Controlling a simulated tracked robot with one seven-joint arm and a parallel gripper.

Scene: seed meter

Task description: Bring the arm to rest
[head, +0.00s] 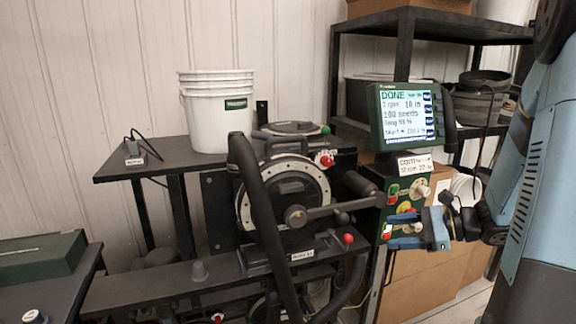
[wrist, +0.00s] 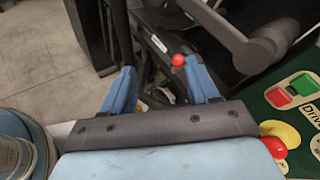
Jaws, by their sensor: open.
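My gripper (head: 404,230) is open and empty at the right of the head view, in front of the green control panel (head: 407,193) below the display. Its blue fingers also show spread apart in the wrist view (wrist: 162,92). The panel shows at the right of the wrist view (wrist: 295,75), beside the gripper, with red, green and yellow controls. I cannot tell whether a finger touches the panel. My arm (head: 535,160) comes in from the right edge. The display (head: 405,115) reads DONE.
The seed meter disc (head: 283,203) and a red-knobbed lever (head: 347,239) stand left of my gripper. A white bucket (head: 217,115) stands on a dark table (head: 150,167). A dark shelf (head: 405,45) and cardboard boxes (head: 430,285) are behind. Open floor (wrist: 40,55) shows in the wrist view.

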